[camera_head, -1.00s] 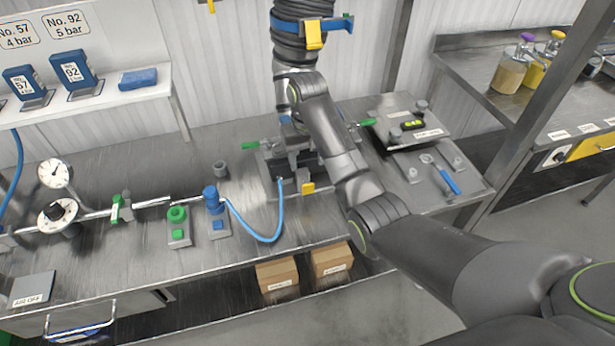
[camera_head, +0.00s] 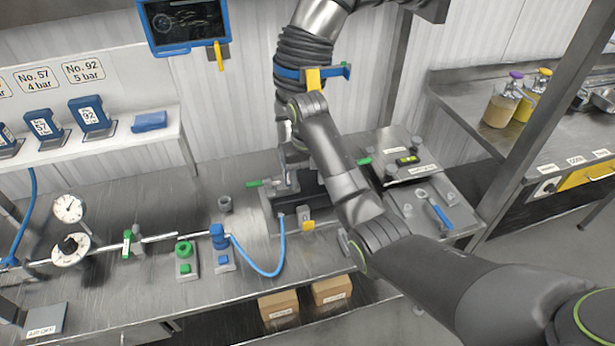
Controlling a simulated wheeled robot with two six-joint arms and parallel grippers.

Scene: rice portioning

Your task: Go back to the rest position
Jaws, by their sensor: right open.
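My right arm comes in from the lower right and reaches up across the steel bench (camera_head: 130,295). My right gripper (camera_head: 290,157) is beyond the forearm, above the back of the bench near a dark fixture with green handles (camera_head: 263,183). It is open, but the forearm and wrist partly hide it, and I see nothing held in it. My left gripper and arm are not in view.
A ribbed hose with a blue clamp (camera_head: 287,72) hangs behind my wrist. A blue-framed screen (camera_head: 185,22) is at the top. Gauges (camera_head: 70,248), green and blue fittings (camera_head: 220,238) and a blue air hose (camera_head: 262,272) lie left. A steel post (camera_head: 540,125) stands right.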

